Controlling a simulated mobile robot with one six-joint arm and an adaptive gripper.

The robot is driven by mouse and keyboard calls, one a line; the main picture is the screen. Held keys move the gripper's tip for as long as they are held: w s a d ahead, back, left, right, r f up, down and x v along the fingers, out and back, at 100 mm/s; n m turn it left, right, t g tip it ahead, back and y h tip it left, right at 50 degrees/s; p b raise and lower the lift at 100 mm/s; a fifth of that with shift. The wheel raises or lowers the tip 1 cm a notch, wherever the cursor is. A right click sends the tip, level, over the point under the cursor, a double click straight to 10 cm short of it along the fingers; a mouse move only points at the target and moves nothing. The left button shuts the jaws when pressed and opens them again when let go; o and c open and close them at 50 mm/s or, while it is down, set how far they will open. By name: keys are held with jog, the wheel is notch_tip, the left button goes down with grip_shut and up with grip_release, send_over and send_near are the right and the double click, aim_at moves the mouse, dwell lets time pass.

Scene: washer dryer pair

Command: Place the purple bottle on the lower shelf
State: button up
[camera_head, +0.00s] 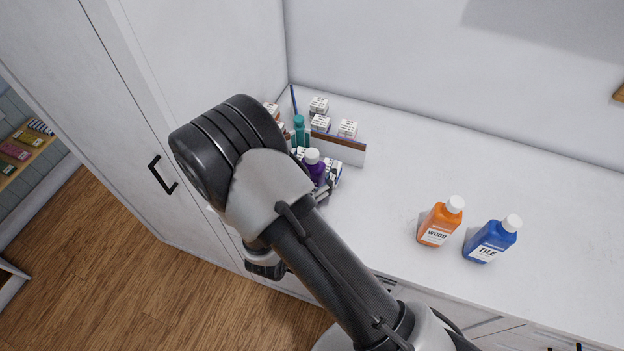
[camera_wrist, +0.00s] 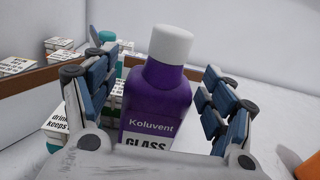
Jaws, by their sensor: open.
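The purple bottle (camera_head: 315,172) with a white cap stands upright on the white counter at the back left, partly hidden by my arm in the head view. In the wrist view the purple bottle (camera_wrist: 157,105), labelled Koluvent Glass, stands between the two blue-padded fingers of my gripper (camera_wrist: 160,100). The fingers are open, with a gap visible on the right side of the bottle. The bottle's lower part is hidden by my gripper's body. I cannot make out a lower shelf with certainty.
A low divider (camera_head: 338,149) and several small white boxes (camera_head: 318,105) stand behind the bottle, with a teal bottle (camera_head: 300,133) nearby. An orange bottle (camera_head: 439,222) and a blue bottle (camera_head: 490,240) stand to the right. A tall cabinet (camera_head: 150,120) is at left. The counter's middle is clear.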

grip_shut()
dwell(1.0)
